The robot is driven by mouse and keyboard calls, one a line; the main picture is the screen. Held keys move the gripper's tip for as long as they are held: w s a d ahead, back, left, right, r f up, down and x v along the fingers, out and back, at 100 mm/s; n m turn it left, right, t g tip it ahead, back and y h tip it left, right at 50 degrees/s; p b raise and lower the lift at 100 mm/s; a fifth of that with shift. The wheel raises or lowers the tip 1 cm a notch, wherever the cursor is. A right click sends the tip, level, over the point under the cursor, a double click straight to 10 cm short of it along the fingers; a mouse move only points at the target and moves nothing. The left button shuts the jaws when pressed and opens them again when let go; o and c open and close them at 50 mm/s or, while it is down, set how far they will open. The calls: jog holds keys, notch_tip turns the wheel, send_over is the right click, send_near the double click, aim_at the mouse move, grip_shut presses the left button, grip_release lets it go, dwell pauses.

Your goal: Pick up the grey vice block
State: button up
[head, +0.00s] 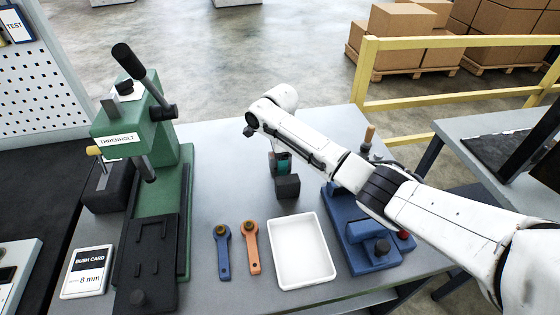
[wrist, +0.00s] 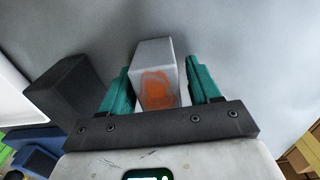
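The grey vice block (wrist: 157,60) stands between the two teal fingers of my gripper (wrist: 162,92) in the wrist view. It is light grey with an orange patch on its near face. A narrow gap shows between the block and the right finger; the left finger is very close to it. My gripper (head: 281,163) points down over the table in the head view, its fingers open around the block. In the head view the block is mostly hidden by the gripper and arm. A dark block (head: 287,187) sits just in front of the gripper, and shows at left in the wrist view (wrist: 70,92).
A white tray (head: 302,281), a blue wrench-like tool (head: 223,262) and an orange one (head: 251,257) lie nearer. A green press (head: 160,200) stands left, a blue fixture (head: 360,225) right under my arm.

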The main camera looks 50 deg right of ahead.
grip_shut()
dwell(0.3)
jog(key=shift+r, duration=0.15)
jog(key=shift+w+r, duration=0.1)
jog(key=shift+r, duration=0.5)
jog(key=s+a+r+p, duration=0.1)
jog(key=s+r+p, duration=0.1)
jog(key=r, duration=0.1)
jog(key=s+a+r+p, duration=0.2)
jog(key=s+r, duration=0.1)
jog(key=r, duration=0.1)
jog(key=s+a+r+p, duration=0.2)
jog(key=s+r, duration=0.1)
jog(key=shift+s+a+r+p, duration=0.15)
jog(key=shift+s+a+p, duration=0.05)
jog(key=shift+p, duration=0.2)
jog(key=shift+s+a+b, duration=0.15)
jog(key=shift+s+b, duration=0.1)
jog(key=shift+b, duration=0.1)
jog(key=shift+s+a+r, duration=0.35)
jog(key=shift+s+a, duration=0.2)
jog(key=shift+s, duration=0.2)
jog(key=shift+s+a+r, duration=0.3)
jog(key=shift+s+a, duration=0.25)
jog(key=shift+s, duration=0.15)
